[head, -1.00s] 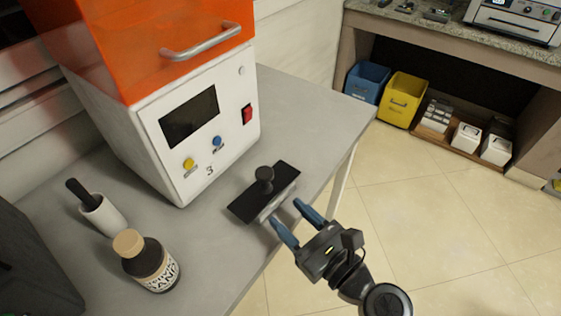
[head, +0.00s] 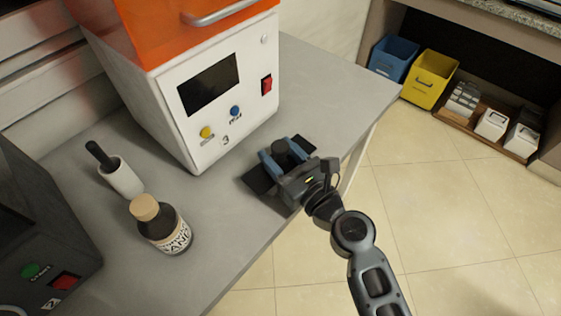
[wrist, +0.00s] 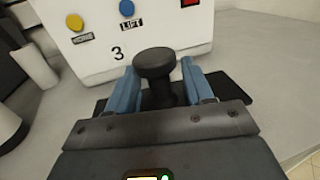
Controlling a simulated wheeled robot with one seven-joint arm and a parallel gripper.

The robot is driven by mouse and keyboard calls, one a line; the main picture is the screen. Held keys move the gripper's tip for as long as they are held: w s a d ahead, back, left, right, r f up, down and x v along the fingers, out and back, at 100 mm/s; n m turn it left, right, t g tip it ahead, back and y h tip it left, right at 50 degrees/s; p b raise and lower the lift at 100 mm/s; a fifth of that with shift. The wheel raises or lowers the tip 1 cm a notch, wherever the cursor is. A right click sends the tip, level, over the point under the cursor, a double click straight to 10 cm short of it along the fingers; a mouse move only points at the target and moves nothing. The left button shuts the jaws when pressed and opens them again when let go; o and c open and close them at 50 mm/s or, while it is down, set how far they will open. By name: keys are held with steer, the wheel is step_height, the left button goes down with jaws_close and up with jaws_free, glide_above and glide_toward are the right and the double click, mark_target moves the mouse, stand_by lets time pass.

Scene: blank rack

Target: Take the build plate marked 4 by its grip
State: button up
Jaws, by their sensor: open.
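A flat black build plate (head: 258,181) lies on the grey table in front of the machine marked 3. A dark round knob grip (head: 281,147) stands upright on it; no number on the plate is readable. My gripper (head: 284,152) is open, with one blue finger on each side of the grip. In the wrist view the grip (wrist: 154,63) rises between the two fingers, closer to the left one. I cannot tell whether either finger touches it. The plate's right end (wrist: 238,97) shows beyond the gripper body, which hides the near part.
The white and orange machine (head: 250,110) stands just behind the plate. A dark bottle with a tan cap (head: 163,226) and a white holder with a black handle (head: 120,178) stand left. A dark machine (head: 40,235) is at lower left. The table's front edge is close.

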jaws_close()
stand_by(0.3)
steer(key=shift+r, duration=0.2)
